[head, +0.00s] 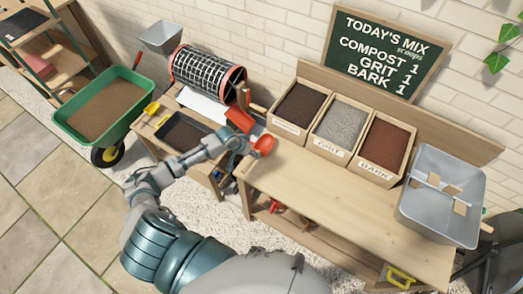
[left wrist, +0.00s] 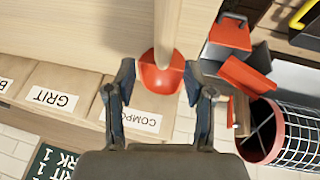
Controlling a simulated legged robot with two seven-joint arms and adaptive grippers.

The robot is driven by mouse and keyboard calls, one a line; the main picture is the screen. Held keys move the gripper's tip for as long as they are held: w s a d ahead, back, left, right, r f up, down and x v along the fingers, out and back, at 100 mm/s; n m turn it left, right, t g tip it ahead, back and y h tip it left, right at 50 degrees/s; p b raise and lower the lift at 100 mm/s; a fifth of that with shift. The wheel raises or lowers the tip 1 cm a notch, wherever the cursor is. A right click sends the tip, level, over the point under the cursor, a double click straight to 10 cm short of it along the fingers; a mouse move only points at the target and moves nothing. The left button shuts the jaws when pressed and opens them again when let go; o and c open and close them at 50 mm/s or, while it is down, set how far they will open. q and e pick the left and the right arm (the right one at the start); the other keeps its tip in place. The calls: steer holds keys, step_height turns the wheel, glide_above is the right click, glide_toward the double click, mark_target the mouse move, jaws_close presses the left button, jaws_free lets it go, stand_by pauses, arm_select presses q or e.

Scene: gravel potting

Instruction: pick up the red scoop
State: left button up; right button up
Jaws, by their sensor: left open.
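The red scoop (head: 263,146) lies at the left end of the wooden bench, in front of the compost bin. In the left wrist view its red bowl (left wrist: 158,76) and pale wooden handle (left wrist: 172,28) show. My left gripper (head: 243,141) is just left of the scoop in the head view. In the left wrist view the gripper (left wrist: 159,72) is open, and the bowl appears between its fingertips. Whether the fingers are level with the scoop or above it I cannot tell. In the head view the handle is mostly hidden. My right gripper is not in view.
Bins of compost (head: 300,106), grit (head: 340,124) and bark (head: 384,143) line the bench's back. A grey tub (head: 440,205) stands at the right end. A mesh drum (head: 207,76) and red parts (head: 241,118) are left of the bench. The bench front is clear.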

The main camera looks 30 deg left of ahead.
arm_select(q)
steer(key=x, duration=0.5)
steer(key=shift+s+a+f, duration=0.2)
steer(key=shift+s+a, duration=0.1)
steer(key=shift+a, duration=0.05)
steer(key=shift+w+d+f, duration=0.15)
steer(key=shift+f, duration=0.15)
steer(key=shift+d, duration=0.1)
steer(key=shift+c, duration=0.7)
steer(key=shift+r, duration=0.1)
jaws_close()
